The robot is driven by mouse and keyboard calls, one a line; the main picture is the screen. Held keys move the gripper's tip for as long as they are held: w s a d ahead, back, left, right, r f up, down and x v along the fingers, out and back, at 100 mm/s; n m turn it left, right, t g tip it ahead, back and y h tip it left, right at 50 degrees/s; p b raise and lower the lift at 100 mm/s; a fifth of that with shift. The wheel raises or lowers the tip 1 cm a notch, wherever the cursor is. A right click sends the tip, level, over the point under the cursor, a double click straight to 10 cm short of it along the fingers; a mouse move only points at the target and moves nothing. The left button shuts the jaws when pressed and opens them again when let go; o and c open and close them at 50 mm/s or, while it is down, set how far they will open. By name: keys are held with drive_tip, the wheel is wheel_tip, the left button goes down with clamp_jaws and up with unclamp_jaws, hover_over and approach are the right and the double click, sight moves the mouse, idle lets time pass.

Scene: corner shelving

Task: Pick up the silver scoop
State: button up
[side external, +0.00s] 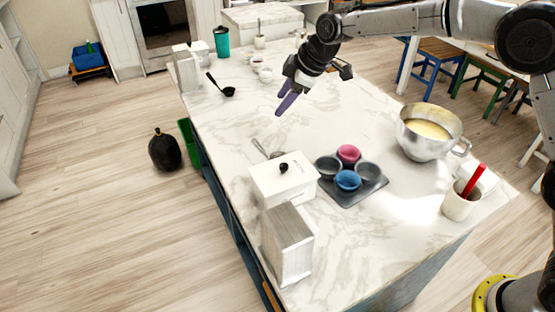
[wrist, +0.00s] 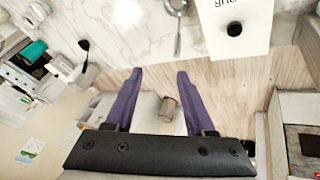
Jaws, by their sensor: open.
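The silver scoop (side external: 262,149) lies on the marble counter beside the white lidded box (side external: 284,180), partly hidden behind it in the side view. In the wrist view the scoop (wrist: 178,38) is at the top centre, cut off by the top edge, left of the box (wrist: 228,52). My gripper (side external: 283,96) is above the counter, farther back than the scoop and apart from it. Its purple fingers are spread with nothing between them. In the wrist view the open fingertips (wrist: 160,72) are below the scoop in the picture.
A dark tray (side external: 350,197) with several small bowls, a metal mixing bowl (side external: 425,133) and a utensil cup (side external: 458,203) stand to the right. A grey-white block (side external: 287,245) stands in front of the box. A black ladle (side external: 226,91) lies at the back left. The counter's middle is clear.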

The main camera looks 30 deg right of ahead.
drive_tip(key=g, duration=0.1)
approach(261, 150)
drive_tip(key=shift+w+d+x, duration=0.1)
drive_tip(key=shift+w+x, duration=0.05)
drive_tip(key=shift+x, duration=2.6)
drive_tip(key=shift+w+d+x, duration=0.1)
drive_tip(key=shift+d+x, duration=0.05)
drive_tip(key=shift+x, duration=2.55)
clamp_jaws()
drive_tip(key=shift+r, duration=0.1)
